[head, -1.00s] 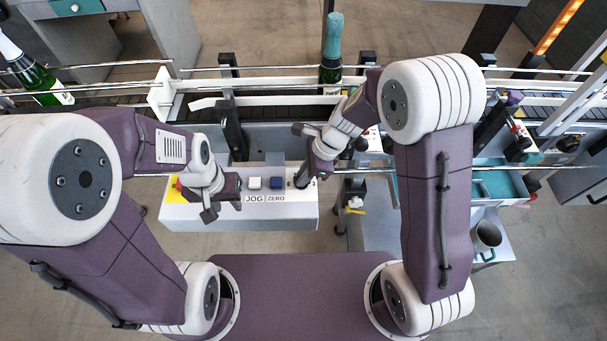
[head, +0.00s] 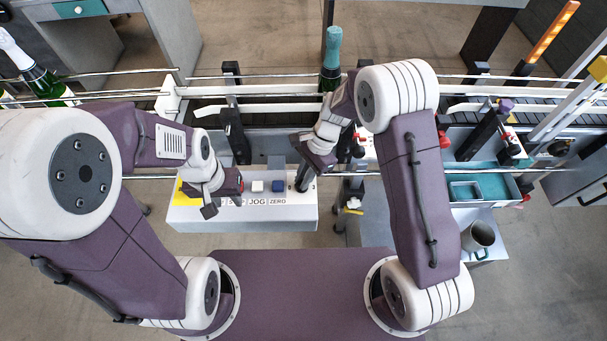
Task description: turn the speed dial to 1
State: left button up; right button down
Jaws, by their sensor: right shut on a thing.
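The control box (head: 245,217) is pale, with JOG and ZERO labels, a white button (head: 257,186) and a blue button (head: 277,187) on top. My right gripper (head: 303,182) reaches down at the box's right end, right of the blue button. It is shut on what appears to be the speed dial, which its fingers and wrist hide; the dial's marks and setting cannot be read. My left gripper (head: 222,197) hangs over the box's left part, near a yellow patch (head: 187,198). It covers some buttons and labels there; its jaw opening is unclear.
A conveyor with rails (head: 290,90) runs behind the box. A teal-topped bottle (head: 331,60) stands on it, and a white-topped bottle (head: 32,68) is at the left. A teal tray (head: 490,187) and a grey mug (head: 478,236) are at the right.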

jog(key=n+p, duration=0.1)
jog(key=n+h, duration=0.1)
jog(key=n, duration=0.1)
jog(key=shift+w+a+r+n+g+p, duration=0.1)
jog(key=shift+r+n+g+p, duration=0.05)
jog(key=shift+n+g+p, duration=0.2)
jog(key=n+g+h+p, duration=0.1)
jog(key=n, duration=0.2)
jog(key=shift+n, duration=0.25)
jog(key=n+h, duration=0.1)
jog(key=n, duration=0.1)
jog(key=n+h, duration=0.1)
jog(key=n, duration=0.1)
jog(key=shift+a+n, duration=0.2)
jog(key=shift+n, duration=0.1)
jog(key=n+h, duration=0.1)
jog(key=n, duration=0.4)
jog(key=shift+a+t+h, duration=0.1)
jog(key=shift+t+h, duration=0.15)
jog(key=shift+h, duration=0.15)
jog(key=c, duration=1.4)
grip_release()
jog(key=v, duration=0.9)
jog(key=shift+b, duration=0.45)
